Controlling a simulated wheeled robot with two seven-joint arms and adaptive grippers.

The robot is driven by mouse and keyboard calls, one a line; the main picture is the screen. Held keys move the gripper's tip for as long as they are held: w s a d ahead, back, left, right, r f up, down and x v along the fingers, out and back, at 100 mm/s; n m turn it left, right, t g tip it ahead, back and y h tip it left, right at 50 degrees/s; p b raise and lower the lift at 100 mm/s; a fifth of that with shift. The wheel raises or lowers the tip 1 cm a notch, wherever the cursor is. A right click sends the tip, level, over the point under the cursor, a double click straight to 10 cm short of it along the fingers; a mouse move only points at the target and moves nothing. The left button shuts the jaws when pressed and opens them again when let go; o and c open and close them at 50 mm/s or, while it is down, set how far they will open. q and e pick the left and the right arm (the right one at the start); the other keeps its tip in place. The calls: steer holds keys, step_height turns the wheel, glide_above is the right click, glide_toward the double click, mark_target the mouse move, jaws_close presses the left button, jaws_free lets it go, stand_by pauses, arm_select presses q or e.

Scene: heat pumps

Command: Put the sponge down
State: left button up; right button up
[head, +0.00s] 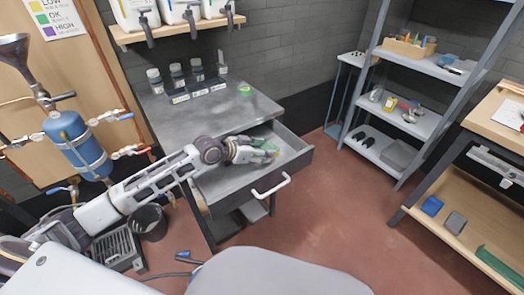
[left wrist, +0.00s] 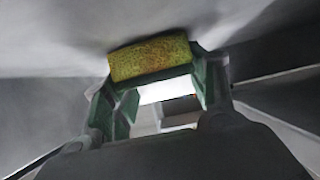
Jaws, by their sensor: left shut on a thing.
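The sponge (left wrist: 150,58) is yellow-brown and speckled. It sits between the green fingertips of my left gripper (left wrist: 154,80) in the left wrist view, with a grey surface close beyond it. In the head view my left gripper (head: 262,152) is over the open drawer (head: 298,152) of the grey cabinet, near its inner side. The gripper is shut on the sponge. In the head view the sponge is too small and too covered by the fingers to make out clearly. I cannot tell whether it touches the drawer bottom. My right gripper is out of view.
The drawer's white handle (head: 270,186) sticks out in front. A grey shelf rack (head: 408,118) and a wooden bench (head: 495,122) stand right, with open red floor (head: 335,215) between.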

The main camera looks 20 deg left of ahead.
arm_select(q)
steer(key=o, duration=0.7)
steer(key=shift+f, duration=0.1)
steer(key=shift+c, duration=0.2)
